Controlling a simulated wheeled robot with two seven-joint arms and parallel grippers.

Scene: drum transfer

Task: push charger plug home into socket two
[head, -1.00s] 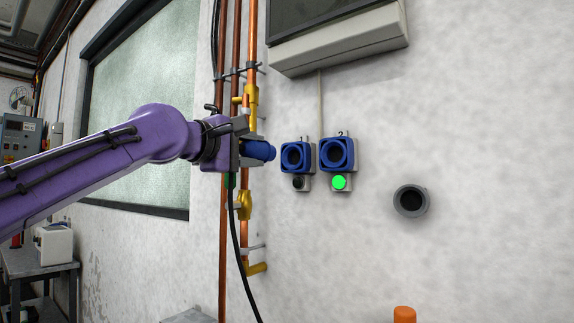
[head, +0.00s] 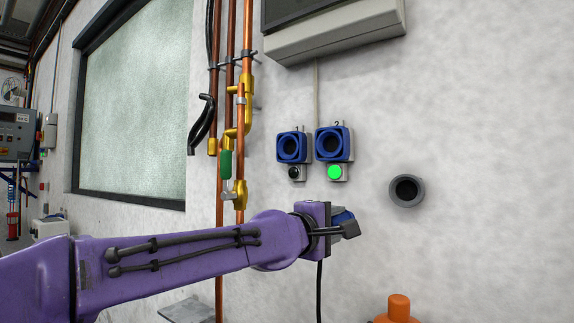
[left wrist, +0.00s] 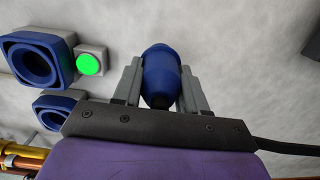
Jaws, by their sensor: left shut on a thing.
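Socket two (head: 349,144) is the right one of two blue wall sockets, marked 2, with its green lamp (head: 336,173) lit below. Its round opening is empty. It also shows at the upper left of the left wrist view (left wrist: 63,58). My left gripper (head: 347,222) is shut on the blue charger plug (head: 342,214), below socket two and apart from it. In the left wrist view the plug (left wrist: 162,75) sits between the two grey fingers (left wrist: 160,88), its front end pointing away from the palm. A black cable (head: 320,285) hangs below the gripper. My right gripper is not seen.
The other blue socket (head: 306,146), with a dark lamp, is left of socket two. A grey round port (head: 420,191) is to the right. Copper pipes with yellow valves (head: 240,192) run up the wall at left. A grey box (head: 335,33) hangs above. An orange object (head: 398,308) stands below.

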